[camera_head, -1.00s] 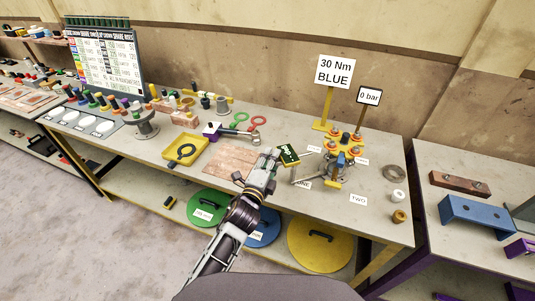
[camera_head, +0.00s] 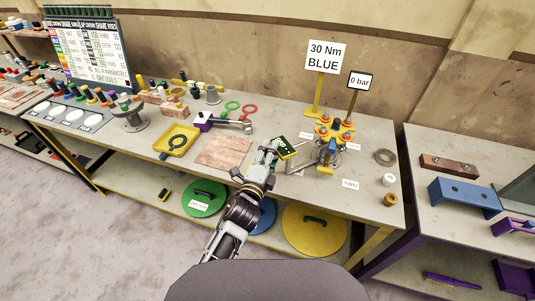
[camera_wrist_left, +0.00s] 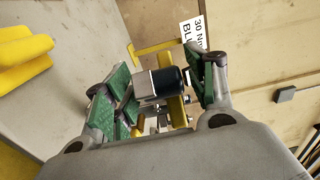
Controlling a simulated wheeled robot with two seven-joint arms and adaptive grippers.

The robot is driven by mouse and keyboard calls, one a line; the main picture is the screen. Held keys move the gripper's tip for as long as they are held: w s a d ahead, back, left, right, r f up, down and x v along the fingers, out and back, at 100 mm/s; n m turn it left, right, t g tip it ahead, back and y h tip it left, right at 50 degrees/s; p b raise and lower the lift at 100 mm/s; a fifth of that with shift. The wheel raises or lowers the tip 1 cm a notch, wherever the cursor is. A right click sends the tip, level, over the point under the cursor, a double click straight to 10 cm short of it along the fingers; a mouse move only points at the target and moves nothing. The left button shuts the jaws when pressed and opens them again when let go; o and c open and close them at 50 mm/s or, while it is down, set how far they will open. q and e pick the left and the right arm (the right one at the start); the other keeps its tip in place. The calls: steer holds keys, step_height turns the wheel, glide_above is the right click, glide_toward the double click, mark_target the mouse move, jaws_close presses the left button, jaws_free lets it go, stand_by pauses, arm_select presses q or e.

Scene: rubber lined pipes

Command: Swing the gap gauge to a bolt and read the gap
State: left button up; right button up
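The flange rig (camera_head: 326,168) stands on the bench, with yellow parts, copper-coloured bolt tops (camera_head: 347,123) and a blue part. A thin grey metal piece (camera_head: 296,168) lies at its left; I cannot tell whether it is the gap gauge. My left gripper (camera_head: 276,146) is just left of the rig, pointing towards it. In the left wrist view its green-padded fingers (camera_wrist_left: 168,88) are apart. A dark blue and silver cylinder (camera_wrist_left: 170,80) shows between them, with no clear grip on it. My right gripper is out of view.
Signs reading "30 Nm BLUE" (camera_head: 325,57) and "0 bar" (camera_head: 360,81) stand behind the rig. A label (camera_head: 350,183), a grey ring (camera_head: 385,157) and white and brass bushings lie to its right. A copper-coloured plate (camera_head: 224,151) and yellow tray (camera_head: 177,140) lie left.

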arm_select(q)
steer(key=shift+s+a, duration=0.1)
steer(key=shift+a, duration=0.2)
steer(key=shift+s, duration=0.1)
steer(key=v, duration=1.1)
steer(key=shift+s, duration=0.25)
stand_by(0.5)
steer(key=shift+a, duration=0.1)
stand_by(0.6)
